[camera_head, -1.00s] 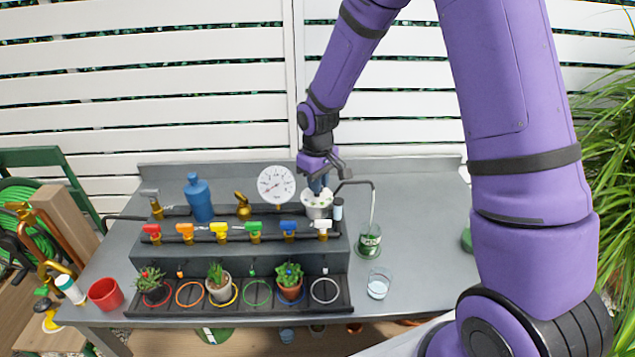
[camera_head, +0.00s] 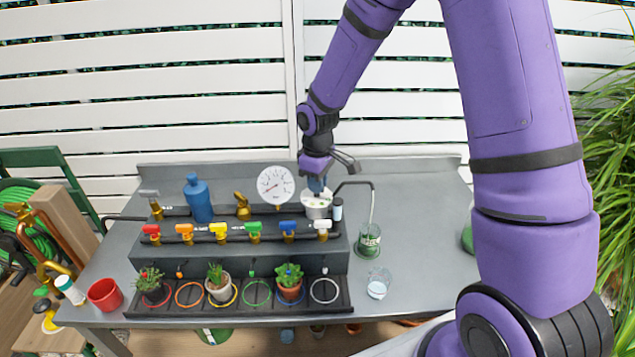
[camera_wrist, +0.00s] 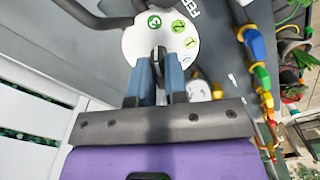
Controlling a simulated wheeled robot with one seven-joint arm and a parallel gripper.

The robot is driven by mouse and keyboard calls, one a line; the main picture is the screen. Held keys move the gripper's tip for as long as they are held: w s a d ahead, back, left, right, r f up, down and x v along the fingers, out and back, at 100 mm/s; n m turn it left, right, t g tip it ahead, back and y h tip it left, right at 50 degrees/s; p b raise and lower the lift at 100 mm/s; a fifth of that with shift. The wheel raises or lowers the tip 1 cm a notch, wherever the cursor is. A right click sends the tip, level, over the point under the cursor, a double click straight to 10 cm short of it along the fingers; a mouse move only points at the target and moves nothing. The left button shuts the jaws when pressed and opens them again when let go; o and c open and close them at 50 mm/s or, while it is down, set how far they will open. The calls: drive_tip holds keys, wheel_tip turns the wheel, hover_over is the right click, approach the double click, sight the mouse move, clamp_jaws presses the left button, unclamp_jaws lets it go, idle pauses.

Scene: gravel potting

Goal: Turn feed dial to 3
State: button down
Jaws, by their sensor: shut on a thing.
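The feed dial is a white round disc (camera_head: 313,211) on top of the grey manifold box, right of the gauge. In the wrist view the dial face (camera_wrist: 136,44) carries green number spots: 3 (camera_wrist: 154,21) near the top, with 2 and 1 following to the right. "FEED" lettering shows on the grey surface beyond it. My gripper (camera_head: 317,186) reaches down onto the dial from above. In the wrist view its blue fingers (camera_wrist: 158,64) are shut on the dial's dark central knob (camera_wrist: 158,50). The fingers partly hide the knob, and I cannot tell where its pointer stands.
A white pressure gauge (camera_head: 276,186) and a blue bottle (camera_head: 198,199) stand left of the dial. Coloured valves line the box front. A bent spout (camera_head: 373,205) reaches over a green-marked glass (camera_head: 368,241). The table's right side is mostly clear.

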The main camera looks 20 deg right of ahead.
drive_tip(key=c, duration=1.1)
unclamp_jaws()
drive_tip(key=shift+c, duration=0.2)
drive_tip(key=shift+r, duration=0.1)
wheel_tip(320, 180, up, 11)
drive_tip(key=s+d+r+m+t, duration=0.3)
drive_tip(key=s+d+r+m, duration=0.1)
drive_tip(key=s+r, duration=0.95)
drive_tip(key=s+d+r+m+t, duration=0.1)
drive_tip(key=s+r+m, duration=0.1)
drive_tip(key=s, duration=0.5)
drive_tip(key=s+d+r+m+t, duration=0.1)
drive_tip(key=s+r+m, duration=0.1)
drive_tip(key=s, duration=0.6)
drive_tip(key=shift+s+d+r+m, duration=0.15)
drive_tip(key=shift+s+d+m, duration=0.1)
drive_tip(key=shift+d+m, duration=0.05)
